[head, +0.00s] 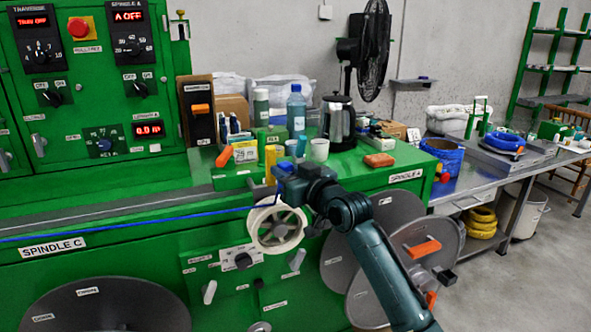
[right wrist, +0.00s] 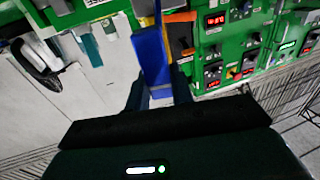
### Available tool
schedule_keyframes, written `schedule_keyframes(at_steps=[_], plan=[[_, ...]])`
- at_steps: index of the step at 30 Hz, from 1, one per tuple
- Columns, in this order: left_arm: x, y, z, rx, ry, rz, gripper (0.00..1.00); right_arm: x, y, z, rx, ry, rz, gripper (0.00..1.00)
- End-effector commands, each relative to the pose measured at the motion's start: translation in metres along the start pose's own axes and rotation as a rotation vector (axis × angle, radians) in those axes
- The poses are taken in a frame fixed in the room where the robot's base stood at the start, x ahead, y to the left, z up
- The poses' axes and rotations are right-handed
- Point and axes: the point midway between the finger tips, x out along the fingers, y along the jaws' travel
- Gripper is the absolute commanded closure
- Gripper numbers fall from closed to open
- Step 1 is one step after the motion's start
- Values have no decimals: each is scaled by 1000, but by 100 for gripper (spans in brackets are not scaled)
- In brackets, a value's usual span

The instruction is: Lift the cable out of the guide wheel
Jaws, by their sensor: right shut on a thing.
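The blue cable (head: 150,218) runs in from the left edge of the head view, rising slightly to the top of the white guide wheel (head: 265,240). There it bends up toward my right gripper (head: 281,178), which is just above the wheel's rim. Whether the cable still touches the wheel's groove is too small to tell. My left gripper is not in view.
Bottles, a glass jug (head: 338,122), a white cup (head: 319,149) and an orange-brown block (head: 379,160) stand on the green machine top behind my right gripper. Grey discs (head: 395,210) and orange handles are on the machine front. Grey floor is open at the lower right.

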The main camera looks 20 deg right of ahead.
Motion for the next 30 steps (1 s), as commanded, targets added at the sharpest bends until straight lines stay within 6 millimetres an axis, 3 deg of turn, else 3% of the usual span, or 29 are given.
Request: schedule_keyframes(at_steps=[30], plan=[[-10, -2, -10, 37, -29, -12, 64, 18, -70, -1, 2, -2, 0, 100]])
